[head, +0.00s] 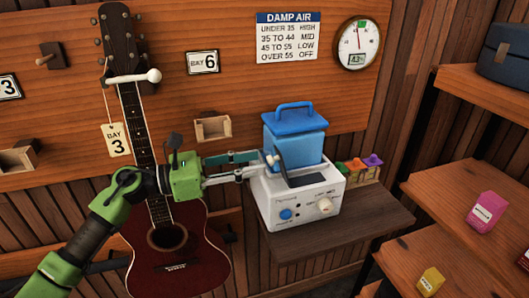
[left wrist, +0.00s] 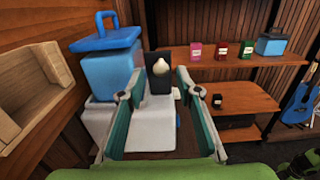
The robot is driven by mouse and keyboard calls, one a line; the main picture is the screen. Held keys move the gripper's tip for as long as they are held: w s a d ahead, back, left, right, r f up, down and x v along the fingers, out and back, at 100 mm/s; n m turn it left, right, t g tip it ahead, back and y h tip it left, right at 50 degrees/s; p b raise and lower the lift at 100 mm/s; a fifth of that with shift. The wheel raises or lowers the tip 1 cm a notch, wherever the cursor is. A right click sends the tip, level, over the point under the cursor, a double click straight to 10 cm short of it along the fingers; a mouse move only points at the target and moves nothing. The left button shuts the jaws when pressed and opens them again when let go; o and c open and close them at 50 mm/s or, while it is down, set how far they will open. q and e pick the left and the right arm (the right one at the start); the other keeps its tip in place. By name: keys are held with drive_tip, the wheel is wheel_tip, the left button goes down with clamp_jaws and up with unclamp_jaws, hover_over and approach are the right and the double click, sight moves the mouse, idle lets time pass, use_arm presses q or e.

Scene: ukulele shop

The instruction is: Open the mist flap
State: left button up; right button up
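The humidifier has a white base (head: 282,212) with a blue button and a pale dial on its front, and a blue tank (head: 296,138) with a handle behind. Its dark mist flap (head: 281,155) stands raised and steeply tilted on the base's top; a dark opening (head: 304,180) shows beside it. In the left wrist view the flap (left wrist: 153,83) is upright with a cream knob (left wrist: 161,68) on its face. My left gripper (head: 258,164) is at the knob side of the flap. In the left wrist view its fingers (left wrist: 161,95) are apart with nothing gripped.
The humidifier stands on a dark wooden shelf (head: 345,222) with small coloured items (head: 358,167) behind it at right. A red-brown guitar (head: 168,238) hangs left, under my left arm. The wall gauge (head: 357,44) and damp-air chart (head: 288,37) are above. Shelves with boxes stand at right.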

use_arm(q)
drive_tip(key=p+x, duration=0.1)
drive_tip(key=x, duration=0.2)
drive_tip(key=shift+w+d, duration=0.1)
drive_tip(key=shift+d, duration=0.2)
use_arm(e)
drive_tip(key=shift+w+a+r, duration=0.1)
drive_tip(key=shift+w+r, duration=0.65)
drive_tip(key=shift+w, duration=0.1)
drive_tip(key=shift+s, duration=0.1)
